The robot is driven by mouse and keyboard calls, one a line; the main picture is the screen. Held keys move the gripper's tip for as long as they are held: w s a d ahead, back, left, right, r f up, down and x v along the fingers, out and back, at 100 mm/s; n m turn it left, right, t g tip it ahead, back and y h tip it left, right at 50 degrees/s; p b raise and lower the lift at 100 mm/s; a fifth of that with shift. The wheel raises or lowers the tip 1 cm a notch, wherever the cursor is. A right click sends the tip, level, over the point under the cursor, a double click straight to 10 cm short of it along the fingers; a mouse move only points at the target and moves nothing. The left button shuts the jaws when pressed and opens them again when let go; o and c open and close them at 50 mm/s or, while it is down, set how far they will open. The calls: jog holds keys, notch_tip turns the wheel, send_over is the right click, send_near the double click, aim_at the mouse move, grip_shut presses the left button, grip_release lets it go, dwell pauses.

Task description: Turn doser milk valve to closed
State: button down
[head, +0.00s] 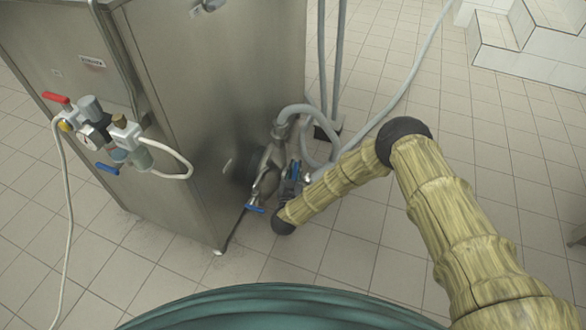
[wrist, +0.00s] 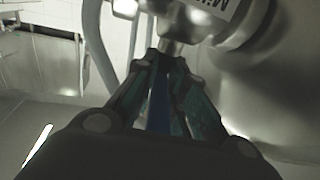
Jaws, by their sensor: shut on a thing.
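My gripper (head: 291,178) is low beside the right side of the steel machine, at the pipe fittings. In the wrist view, my gripper (wrist: 165,62) is shut on a blue valve handle (wrist: 158,105), which runs back between the two fingers. Above the fingertips is a metal valve body with a partly visible label starting "Mi" (wrist: 220,4). In the head view my gripper and wrist largely hide the held handle, and its exact angle is hard to tell.
Another blue handle (head: 255,209) hangs below the metal fittings (head: 268,172), left of my gripper. Grey hoses (head: 330,60) run behind it. The steel machine (head: 220,90) carries a red handle (head: 56,98) and gauge at left. Tiled floor at right is clear.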

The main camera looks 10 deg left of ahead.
jog(key=shift+w+m+h, duration=0.1)
jog(key=shift+m+h, duration=0.3)
jog(key=shift+h, duration=0.2)
jog(key=c, duration=1.5)
grip_release()
jog(key=shift+o, duration=0.2)
jog(key=s, duration=1.2)
jog(key=shift+a, duration=0.4)
